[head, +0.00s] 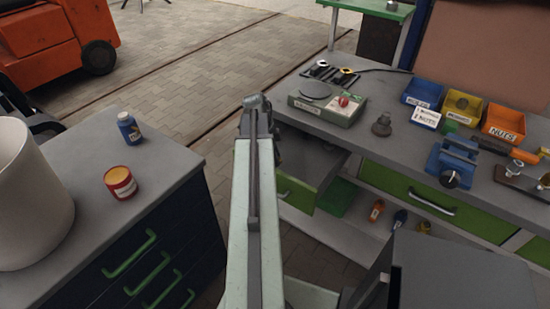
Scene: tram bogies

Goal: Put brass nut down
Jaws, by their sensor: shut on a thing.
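My arm rises through the middle of the head view. Its far end stands in front of the workbench edge. My gripper's fingers are hidden behind the arm, so their state does not show. No brass nut can be made out. On the grey workbench (397,157) stand a blue bin (422,94), a yellow bin (461,106) and an orange bin (503,123) labelled NUTS. A green-grey device with a round plate (316,89) and a red knob sits at the bench's left part.
A drawer (318,167) stands open below the bench. A dark metal piece (381,126) and a blue vise (452,163) stand on the bench. A left cabinet (165,170) bears a blue bottle (129,129), a red-yellow can (120,182) and a white cylinder (30,200).

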